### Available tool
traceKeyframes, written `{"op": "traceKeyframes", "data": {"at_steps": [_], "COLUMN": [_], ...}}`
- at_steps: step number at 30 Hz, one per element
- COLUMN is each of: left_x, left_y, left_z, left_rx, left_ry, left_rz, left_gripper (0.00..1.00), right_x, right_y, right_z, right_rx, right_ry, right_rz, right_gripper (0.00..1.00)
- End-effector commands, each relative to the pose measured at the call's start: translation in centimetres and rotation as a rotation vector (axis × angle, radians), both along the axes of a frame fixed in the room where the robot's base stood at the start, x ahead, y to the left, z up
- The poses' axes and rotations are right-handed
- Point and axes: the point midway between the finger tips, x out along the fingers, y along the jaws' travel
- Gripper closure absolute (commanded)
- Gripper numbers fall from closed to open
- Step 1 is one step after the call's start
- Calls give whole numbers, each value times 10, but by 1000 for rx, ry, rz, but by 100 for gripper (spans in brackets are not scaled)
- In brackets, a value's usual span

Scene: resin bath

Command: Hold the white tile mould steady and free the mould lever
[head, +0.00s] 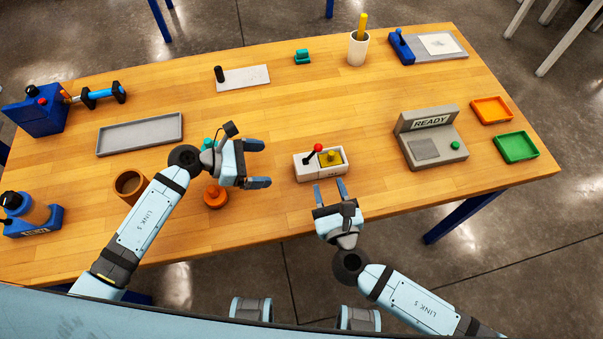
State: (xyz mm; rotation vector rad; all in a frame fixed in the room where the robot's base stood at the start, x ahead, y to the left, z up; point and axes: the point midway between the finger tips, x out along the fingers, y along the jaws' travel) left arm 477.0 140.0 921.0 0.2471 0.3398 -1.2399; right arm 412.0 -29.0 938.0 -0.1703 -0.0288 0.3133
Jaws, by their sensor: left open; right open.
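The white tile mould (308,172) lies on the wooden table near its front edge, right of the middle. It has a yellow piece with a knob (330,158) in its right part. The mould lever (313,154), black with a red ball on top, stands tilted on its left part. My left gripper (264,163) is open and empty, to the left of the mould and apart from it, fingers pointing right. My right gripper (330,188) is open just in front of the mould, fingers pointing at its front side. I cannot tell whether its fingertips touch the mould.
An orange round piece (215,196) and a brown cup (130,185) stand near my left arm. A grey station marked READY (432,140) stands right of the mould, with orange (491,110) and green (515,147) trays beyond.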

Motion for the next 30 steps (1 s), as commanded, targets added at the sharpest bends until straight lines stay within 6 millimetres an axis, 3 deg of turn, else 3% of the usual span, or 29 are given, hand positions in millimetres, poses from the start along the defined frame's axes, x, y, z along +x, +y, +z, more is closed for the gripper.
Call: {"op": "traceKeyframes", "data": {"at_steps": [18,30], "left_x": [31,37], "left_y": [-98,-116], "left_z": [-41,-50], "left_rx": [-5,-1], "left_ry": [2,0], "left_rz": [0,0], "left_gripper": [4,4], "right_x": [0,0], "right_y": [0,0], "right_z": [0,0], "right_rx": [5,5], "right_ry": [4,4], "right_rz": [-1,-1], "right_gripper": [57,57]}}
